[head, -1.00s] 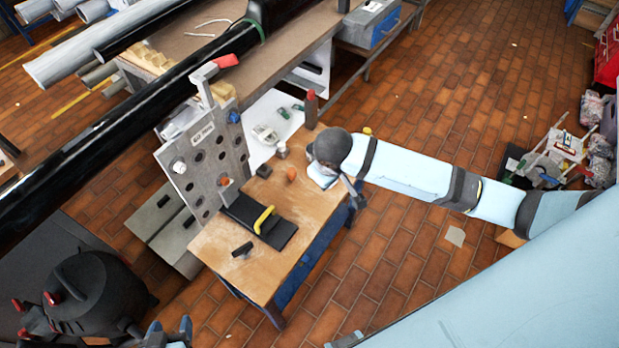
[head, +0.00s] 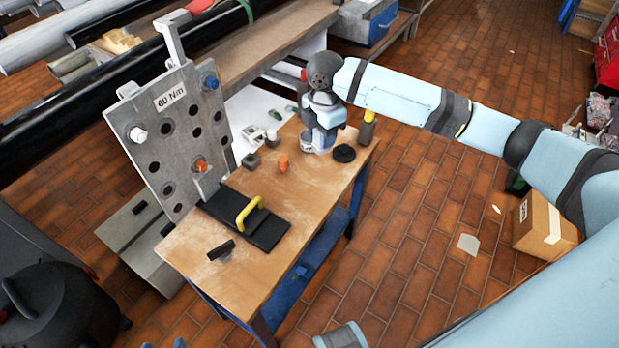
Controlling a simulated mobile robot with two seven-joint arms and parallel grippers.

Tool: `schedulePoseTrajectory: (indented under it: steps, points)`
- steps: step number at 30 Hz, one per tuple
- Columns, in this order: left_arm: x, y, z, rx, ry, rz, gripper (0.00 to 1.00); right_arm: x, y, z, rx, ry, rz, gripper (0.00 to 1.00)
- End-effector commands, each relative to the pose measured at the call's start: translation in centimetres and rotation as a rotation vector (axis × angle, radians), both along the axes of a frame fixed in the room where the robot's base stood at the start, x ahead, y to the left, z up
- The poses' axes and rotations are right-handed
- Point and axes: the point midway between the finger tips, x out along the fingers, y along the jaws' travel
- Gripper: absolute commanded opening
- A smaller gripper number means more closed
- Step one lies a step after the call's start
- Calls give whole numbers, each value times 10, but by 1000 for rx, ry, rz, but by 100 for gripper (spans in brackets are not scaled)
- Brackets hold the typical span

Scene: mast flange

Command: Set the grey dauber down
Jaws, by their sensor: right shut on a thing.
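My right gripper (head: 326,128) points down over the far right part of the wooden bench. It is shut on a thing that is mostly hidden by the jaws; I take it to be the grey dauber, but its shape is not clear. A pale grey-blue round container (head: 312,143) stands on the bench right under and beside the gripper. I cannot tell whether the held thing is inside it or touching it. A black round lid (head: 343,153) lies on the bench just right of the gripper.
The bench's front right is bare.

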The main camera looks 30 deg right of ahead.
Motion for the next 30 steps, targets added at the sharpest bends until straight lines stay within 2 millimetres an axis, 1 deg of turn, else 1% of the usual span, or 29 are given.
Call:
schedulePoseTrajectory:
  steps: [1, 3, 12, 16, 20, 23, 30]
  points:
    - [0, 0, -3, 0, -1, 0, 59, -1, 0, -15, -2, 5, 0, 6]
    - [0, 0, -5, 1, -2, 0, 59, -1, 0, -34, -1, 6, -1, 6]
    - [2, -1, -12, 7, -12, -2, 59, -1, 0, -113, -1, 4, -2, 6]
    - [3, -1, -10, 7, -23, -5, 59, -1, 0, -134, -1, 1, -2, 6]
    - [3, -2, -7, 8, -30, -6, 59, -1, 0, -144, -1, 1, -2, 6]
    - [3, -1, -9, 8, -29, -7, 59, -1, 0, -151, -1, 2, -3, 6]
    - [2, -1, -17, 14, -27, -11, 59, -1, 0, -184, -1, 1, -2, 6]
